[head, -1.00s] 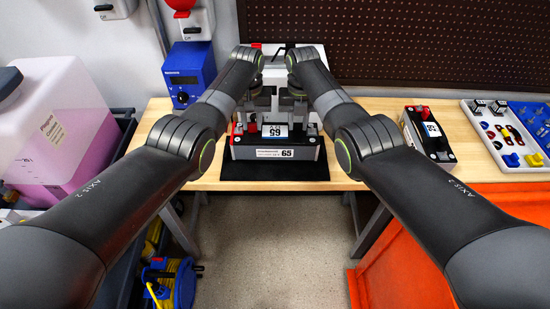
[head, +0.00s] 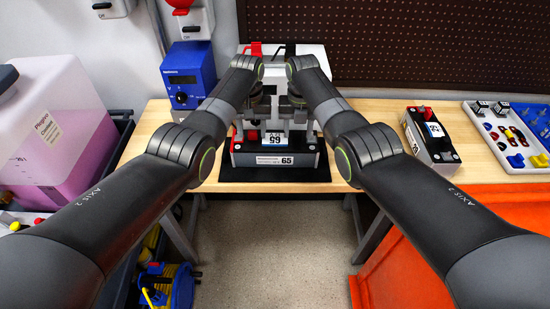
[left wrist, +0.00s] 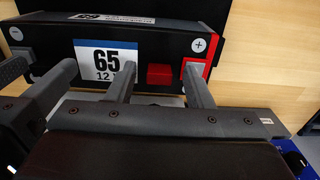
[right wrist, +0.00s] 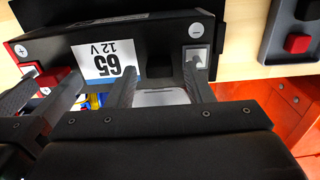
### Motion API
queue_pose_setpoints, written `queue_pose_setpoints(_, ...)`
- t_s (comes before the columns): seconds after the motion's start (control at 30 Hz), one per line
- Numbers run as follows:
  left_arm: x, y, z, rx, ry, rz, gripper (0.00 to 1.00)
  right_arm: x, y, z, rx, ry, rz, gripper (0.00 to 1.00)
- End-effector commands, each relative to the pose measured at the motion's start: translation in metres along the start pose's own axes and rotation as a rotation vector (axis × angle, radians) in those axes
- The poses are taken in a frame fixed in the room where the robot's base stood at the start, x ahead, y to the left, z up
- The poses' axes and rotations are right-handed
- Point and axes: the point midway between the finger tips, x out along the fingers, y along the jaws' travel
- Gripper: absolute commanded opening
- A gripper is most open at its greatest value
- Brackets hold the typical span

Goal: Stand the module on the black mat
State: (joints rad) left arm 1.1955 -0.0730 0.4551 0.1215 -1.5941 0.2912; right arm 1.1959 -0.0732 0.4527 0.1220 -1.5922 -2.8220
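The module (head: 242,159), a dark block with a "65" label and a red terminal corner, sits upright over the black mat (head: 275,177) and appears to rest on it. The mat's front strip shows. My left gripper (head: 254,122) is above the module's left part; in the left wrist view (left wrist: 159,70) its fingers are spread either side of a red block, with gaps. My right gripper (head: 291,120) is above the right part; in the right wrist view (right wrist: 163,68) its fingers are spread, one near the minus terminal, with nothing visibly clamped. Exact finger contact is unclear.
A second module (head: 430,145) lies to the right, then a white tray (head: 515,164) of small parts. A blue instrument (head: 183,80) stands at the left rear. A white unit (head: 318,62) is behind the module. Bare bench lies on both sides of the mat.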

Motion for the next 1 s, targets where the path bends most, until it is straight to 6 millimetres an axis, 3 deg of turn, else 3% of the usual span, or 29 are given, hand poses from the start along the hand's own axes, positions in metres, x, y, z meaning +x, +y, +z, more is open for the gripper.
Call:
queue_pose_setpoints(0.23,-0.002,0.0,0.0,0.0,0.001,0.001,0.47,0.0,0.0,0.0,0.0,0.0,0.0,0.47)
queue_pose_setpoints(0.37,-0.014,0.0,-0.001,0.0,0.003,0.001,0.47,0.0,0.0,0.0,0.0,0.0,0.0,0.47)
queue_pose_setpoints(0.7,-0.085,0.0,-0.001,0.001,0.004,0.001,0.47,0.0,0.0,0.0,0.0,0.0,0.0,0.47)
queue_pose_setpoints(1.0,-0.118,0.0,0.0,-0.001,0.001,0.0,0.47,-0.001,0.0,0.0,0.0,-0.001,0.001,0.47)
